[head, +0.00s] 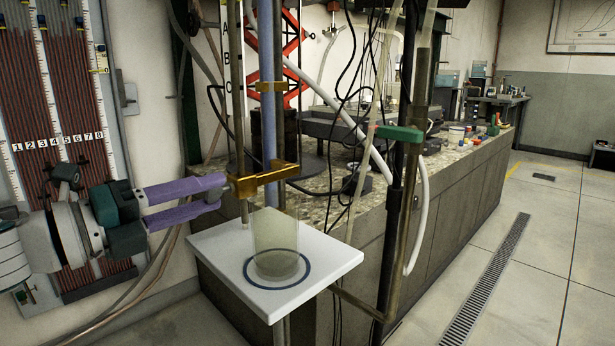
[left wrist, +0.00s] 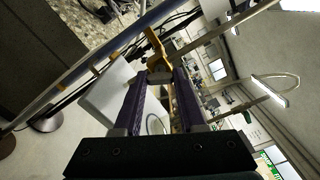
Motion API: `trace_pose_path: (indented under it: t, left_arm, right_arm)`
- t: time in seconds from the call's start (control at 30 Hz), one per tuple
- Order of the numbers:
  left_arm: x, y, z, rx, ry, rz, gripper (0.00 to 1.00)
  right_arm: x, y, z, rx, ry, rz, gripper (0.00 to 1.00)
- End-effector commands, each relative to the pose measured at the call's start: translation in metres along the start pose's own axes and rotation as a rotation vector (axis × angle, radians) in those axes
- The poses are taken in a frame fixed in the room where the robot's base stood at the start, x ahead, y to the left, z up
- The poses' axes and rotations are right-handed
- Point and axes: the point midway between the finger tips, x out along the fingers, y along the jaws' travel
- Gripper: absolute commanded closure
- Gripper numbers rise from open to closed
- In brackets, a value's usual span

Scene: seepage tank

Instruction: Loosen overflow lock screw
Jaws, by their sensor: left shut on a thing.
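The brass overflow clamp (head: 270,175) holds the upright blue-grey overflow tube (head: 267,120) beside a thin metal rod (head: 237,110). My left gripper (head: 222,190), with purple fingers, reaches in from the left and meets the clamp's left end. In the left wrist view its fingertips close on a small grey lock screw (left wrist: 160,76), with the brass clamp (left wrist: 155,48) just beyond. The fingers cover most of the screw in the head view. The screw's turn cannot be told. My right gripper is not in view.
A glass beaker (head: 276,245) stands on a white platform (head: 335,257) below the clamp. Tubes and black cables hang at a post with a green clamp (head: 400,133). A manometer board (head: 60,140) is at left, a speckled bench (head: 460,155) behind. Floor at right is clear.

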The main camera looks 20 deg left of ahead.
Motion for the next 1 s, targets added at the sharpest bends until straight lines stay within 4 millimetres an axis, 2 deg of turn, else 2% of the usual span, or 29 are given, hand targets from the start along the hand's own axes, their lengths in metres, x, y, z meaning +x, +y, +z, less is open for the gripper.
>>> trace_pose_path:
  t: [0.1,0.5,1.0]
  left_arm:
    - [0.000,-0.003,0.002,-0.109,0.000,0.000,1.00]
    - [0.000,-0.002,0.001,-0.395,0.001,-0.001,1.00]
    - [0.000,0.000,0.000,-0.505,0.001,-0.001,1.00]
  right_arm:
    - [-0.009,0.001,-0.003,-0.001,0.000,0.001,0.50]
    - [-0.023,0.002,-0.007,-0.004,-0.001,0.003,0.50]
    - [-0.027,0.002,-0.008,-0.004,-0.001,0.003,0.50]
